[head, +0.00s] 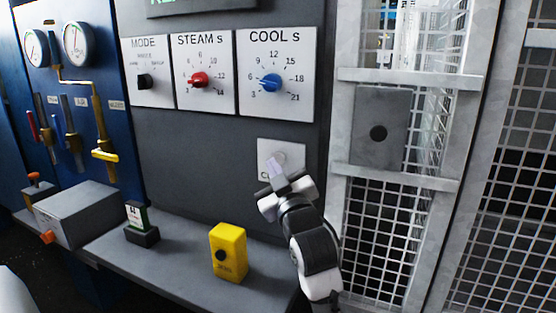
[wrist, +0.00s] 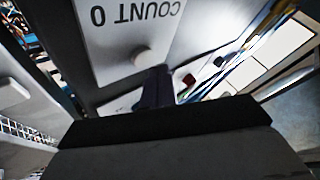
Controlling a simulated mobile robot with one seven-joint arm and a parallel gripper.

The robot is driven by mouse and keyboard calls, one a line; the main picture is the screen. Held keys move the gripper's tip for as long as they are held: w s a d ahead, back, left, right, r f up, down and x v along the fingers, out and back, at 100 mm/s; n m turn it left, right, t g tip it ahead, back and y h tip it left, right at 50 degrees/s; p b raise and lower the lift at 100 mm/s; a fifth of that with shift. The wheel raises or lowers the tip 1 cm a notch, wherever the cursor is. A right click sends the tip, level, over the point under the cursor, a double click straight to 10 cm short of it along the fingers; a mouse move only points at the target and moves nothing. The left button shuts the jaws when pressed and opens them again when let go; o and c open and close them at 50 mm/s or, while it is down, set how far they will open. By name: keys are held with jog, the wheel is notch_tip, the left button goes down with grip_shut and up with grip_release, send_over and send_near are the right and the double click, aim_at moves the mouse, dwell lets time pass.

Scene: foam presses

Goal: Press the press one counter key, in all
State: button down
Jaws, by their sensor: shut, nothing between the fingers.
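The counter plate (head: 296,152) is a white square low on the grey press panel, under the COOL dial. Its round pale key (head: 280,157) shows just above my gripper's tips. In the wrist view the plate (wrist: 112,52) appears upside down and reads COUNT 0, with the key (wrist: 145,57) standing out from it. My gripper (head: 275,167) is shut and empty in front of the plate, hiding most of its lettering in the head view. In the wrist view the fingertips (wrist: 157,78) are close to the key; I cannot tell whether they touch it.
Above are the MODE (head: 145,82), STEAM (head: 200,80) and COOL (head: 270,82) dials. A yellow block (head: 229,250) and a small green-and-white object (head: 138,217) stand on the grey shelf (head: 185,262). A mesh gate (head: 385,215) is close on the right.

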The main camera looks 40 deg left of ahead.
jog(key=shift+w+a, duration=0.1)
jog(key=shift+w, duration=0.3)
jog(key=shift+w+a, duration=0.1)
jog(key=shift+w, duration=0.35)
dwell(0.7)
jog(key=shift+s, duration=0.1)
jog(key=shift+s+d, duration=0.2)
jog(key=shift+s, duration=0.55)
jog(key=shift+s+d, duration=0.2)
jog(key=shift+s, duration=0.6)
jog(key=shift+s+d, duration=0.2)
jog(key=shift+s, duration=0.65)
jog(key=shift+s+d, duration=0.2)
jog(key=shift+s, duration=0.6)
